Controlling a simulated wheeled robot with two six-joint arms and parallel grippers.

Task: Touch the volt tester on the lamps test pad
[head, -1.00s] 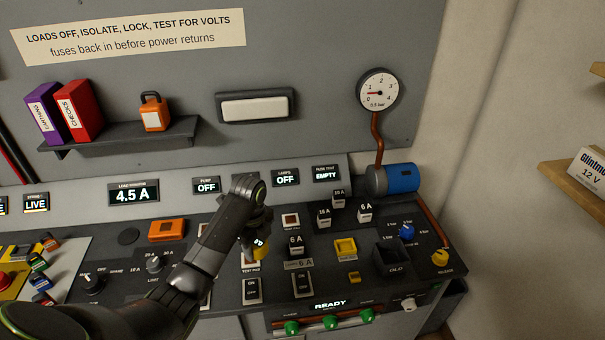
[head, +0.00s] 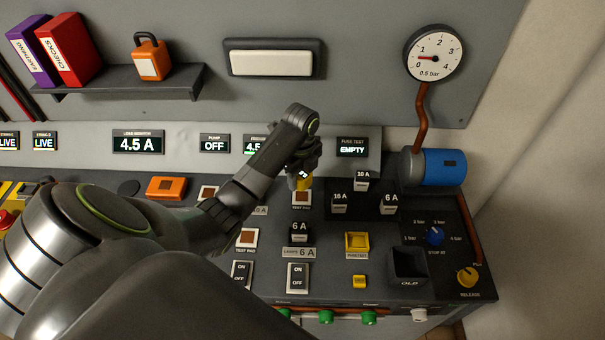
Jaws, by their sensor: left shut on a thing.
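My left gripper (head: 303,164) is shut on the volt tester (head: 304,184), a small yellow and grey tool with a tiny lit readout. It holds the tester over the lamps test pad (head: 302,197), in the lamps column at the middle of the sloping panel. The pad's far part is hidden by the tester and gripper. I cannot tell whether the tester's tip touches the pad. My right gripper is not in view.
A black 6 A fuse (head: 298,232) and an ON/OFF switch (head: 297,277) are nearer in the same column. Another test pad (head: 247,236) lies left. More fuses stand right, beside a yellow fuse tester (head: 357,242). The fuse test display (head: 352,147) reads EMPTY.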

